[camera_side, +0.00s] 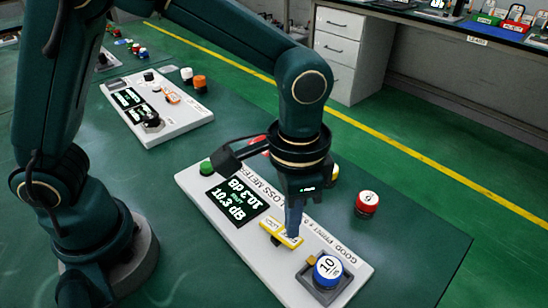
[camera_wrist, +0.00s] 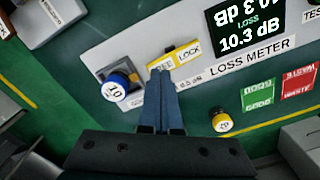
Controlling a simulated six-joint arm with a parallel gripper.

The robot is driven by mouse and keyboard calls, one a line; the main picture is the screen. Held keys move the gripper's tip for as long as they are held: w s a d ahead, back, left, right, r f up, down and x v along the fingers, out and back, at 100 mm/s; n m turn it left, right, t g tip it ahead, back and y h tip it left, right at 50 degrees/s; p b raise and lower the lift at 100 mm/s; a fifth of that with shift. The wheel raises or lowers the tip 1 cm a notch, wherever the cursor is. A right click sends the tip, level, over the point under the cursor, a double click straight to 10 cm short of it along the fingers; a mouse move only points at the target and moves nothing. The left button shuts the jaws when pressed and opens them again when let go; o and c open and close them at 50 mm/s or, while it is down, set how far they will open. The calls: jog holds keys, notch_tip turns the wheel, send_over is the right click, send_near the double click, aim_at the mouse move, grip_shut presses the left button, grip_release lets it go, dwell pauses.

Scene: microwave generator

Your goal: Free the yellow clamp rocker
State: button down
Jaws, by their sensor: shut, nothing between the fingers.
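The yellow clamp rocker (camera_side: 287,239) sits on the white loss meter panel (camera_side: 222,236), beside the display reading 10.3 dB. In the wrist view the rocker (camera_wrist: 188,57) carries two white labels; one reads LOCK, and the other is partly covered by my fingertips. My gripper (camera_side: 292,236) points down with its fingers shut and empty. Its tips are at the rocker's partly covered label end in the wrist view (camera_wrist: 160,72). I cannot tell whether they touch it. The rocker's tilt is hard to tell.
A blue knob with a white top (camera_side: 327,270) stands near the rocker on the panel. A red-capped cylinder (camera_side: 367,203) stands on the green table behind. A yellow-capped piece (camera_wrist: 222,121) and green and red labelled pads (camera_wrist: 258,95) lie beside the panel.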

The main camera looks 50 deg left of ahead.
jog(key=shift+f, duration=1.15)
dwell(1.1)
jog(key=shift+r, duration=3.55)
jog(key=a+r+n+t, duration=0.3)
jog(key=a+r, duration=0.4)
jog(key=a, duration=0.1)
jog(key=s+a+f+n+t, duration=0.2)
jog(key=s+a+n, duration=0.1)
jog(key=s+a, duration=0.3)
jog(key=shift+s+a+f+t, duration=0.15)
jog(key=shift+s+f+t, duration=0.2)
jog(key=shift+s, duration=0.25)
